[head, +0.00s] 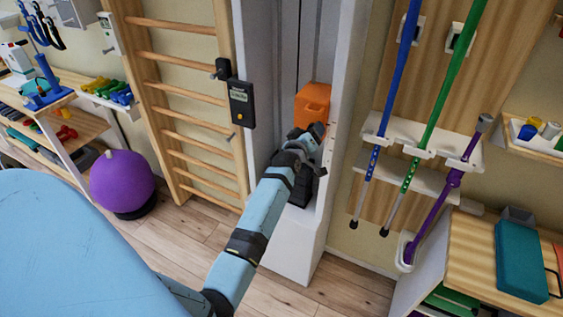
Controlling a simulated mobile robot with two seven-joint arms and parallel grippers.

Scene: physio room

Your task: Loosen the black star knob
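I cannot make out the black star knob; my gripper and wrist may cover it. An orange block (313,103) sits in the tall white column (340,110), between its uprights. My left arm reaches up from the lower left, and its gripper (321,138) is at the lower edge of the orange block, by the right upright. Its fingers are small and partly hidden behind the wrist, so I cannot tell whether they are open, shut or touching anything. My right gripper is not in view.
Wooden wall bars (185,90) stand left of the column, with a black box (240,104) at their right edge. Blue (402,55), green (445,90) and purple (445,195) poles stand in a rack on the right. A purple ball (122,182) sits left. Wooden floor (345,290) is clear beside the column.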

